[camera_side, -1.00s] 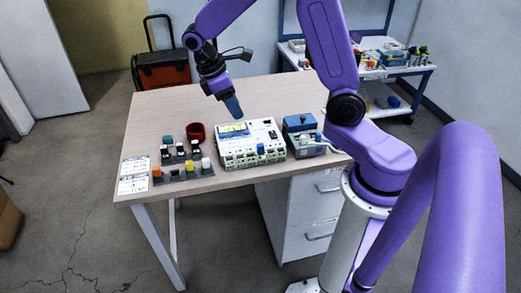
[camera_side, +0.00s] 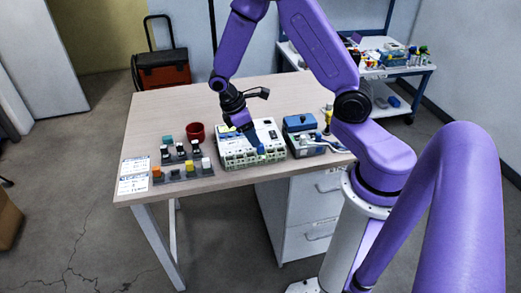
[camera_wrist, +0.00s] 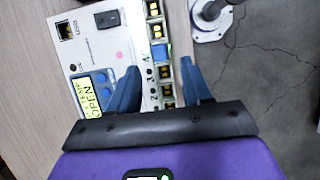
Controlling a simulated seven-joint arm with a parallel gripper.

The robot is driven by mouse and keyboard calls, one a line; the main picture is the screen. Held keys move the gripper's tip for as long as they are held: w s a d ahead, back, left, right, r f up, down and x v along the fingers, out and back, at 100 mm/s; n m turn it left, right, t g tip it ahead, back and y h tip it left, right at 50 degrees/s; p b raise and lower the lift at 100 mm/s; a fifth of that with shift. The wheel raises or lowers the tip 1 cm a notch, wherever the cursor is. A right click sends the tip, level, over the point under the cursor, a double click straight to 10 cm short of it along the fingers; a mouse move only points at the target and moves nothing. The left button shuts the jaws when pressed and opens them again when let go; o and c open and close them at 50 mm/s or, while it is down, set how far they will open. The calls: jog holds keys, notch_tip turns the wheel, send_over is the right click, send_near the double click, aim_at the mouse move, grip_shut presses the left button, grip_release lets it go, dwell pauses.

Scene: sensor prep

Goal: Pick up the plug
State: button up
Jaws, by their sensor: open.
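A small blue plug (camera_side: 261,149) sits at the front edge of the cream instrument box (camera_side: 228,158) on the table. In the wrist view the blue plug (camera_wrist: 161,50) is in the row of sockets along the box's edge, near the number 4. My gripper (camera_side: 252,137) points down over the box, just behind the plug. In the wrist view my gripper (camera_wrist: 159,67) is open, with its blue fingers apart on either side of the socket row. The plug shows in the gap, a little beyond the fingertips. I cannot tell whether a finger touches it.
The box's display (camera_wrist: 91,97) reads "OPEN". A blue-lidded box (camera_side: 300,123) stands close on the right. A dark red cup (camera_side: 196,132) and racks of capped vials (camera_side: 183,172) stand on the left, with label cards (camera_side: 133,176). The table's back is clear.

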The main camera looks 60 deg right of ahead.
aim_at(261, 150)
jog(key=shift+x, duration=2.6)
jog(key=shift+c, duration=0.3)
grip_shut()
